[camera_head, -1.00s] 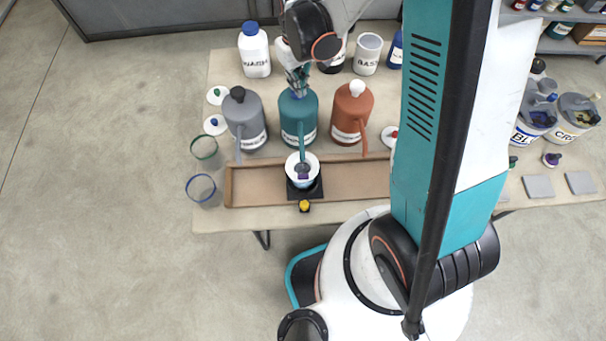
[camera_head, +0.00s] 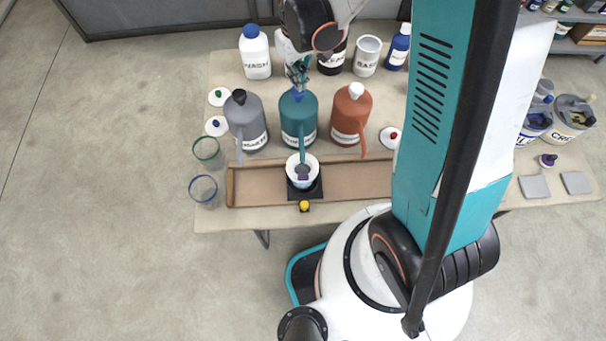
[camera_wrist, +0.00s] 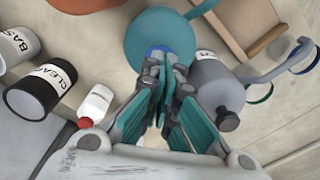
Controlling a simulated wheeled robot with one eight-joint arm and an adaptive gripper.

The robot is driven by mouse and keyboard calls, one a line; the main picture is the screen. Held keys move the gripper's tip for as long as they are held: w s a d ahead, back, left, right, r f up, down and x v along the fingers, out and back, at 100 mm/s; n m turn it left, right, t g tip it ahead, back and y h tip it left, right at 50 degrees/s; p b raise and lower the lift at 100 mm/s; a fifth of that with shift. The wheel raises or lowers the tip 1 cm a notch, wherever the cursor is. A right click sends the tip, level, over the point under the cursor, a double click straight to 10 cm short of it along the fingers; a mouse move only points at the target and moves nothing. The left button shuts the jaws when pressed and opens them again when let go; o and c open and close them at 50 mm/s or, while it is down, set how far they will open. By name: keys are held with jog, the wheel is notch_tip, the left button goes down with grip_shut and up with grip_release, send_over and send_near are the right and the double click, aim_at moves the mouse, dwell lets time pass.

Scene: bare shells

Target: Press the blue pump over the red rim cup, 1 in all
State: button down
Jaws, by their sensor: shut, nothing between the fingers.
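The teal bottle (camera_head: 298,122) with the blue pump head (camera_head: 297,97) stands behind the tray, between a grey and an orange pump bottle. Its spout reaches down over a white cup (camera_head: 291,171) on a black stand; purple shows inside the cup. I cannot make out a red rim on it. My gripper (camera_head: 297,88) is shut and empty, pointing down at the pump head. In the wrist view, the fingertips (camera_wrist: 163,66) overlap the blue pump head (camera_wrist: 158,50) and partly hide it. I cannot tell whether they touch it.
The grey bottle (camera_head: 246,125) and orange bottle (camera_head: 350,118) stand close on either side. A green-rimmed glass (camera_head: 207,152) and blue-rimmed glass (camera_head: 203,190) stand at the left edge. WASH (camera_head: 256,60) and BASE (camera_head: 367,57) containers are behind. The brown tray (camera_head: 355,182) is mostly bare.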

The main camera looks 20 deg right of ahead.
jog(key=shift+r, duration=0.1)
dwell(0.3)
jog(key=shift+r+p, duration=1.8)
jog(key=shift+r, duration=1.1)
jog(key=s+r+m+t+b, duration=0.2)
jog(key=s+t+b, duration=0.5)
jog(key=s+b, duration=0.7)
jog(key=shift+s+r, duration=0.45)
jog(key=shift+s, duration=0.05)
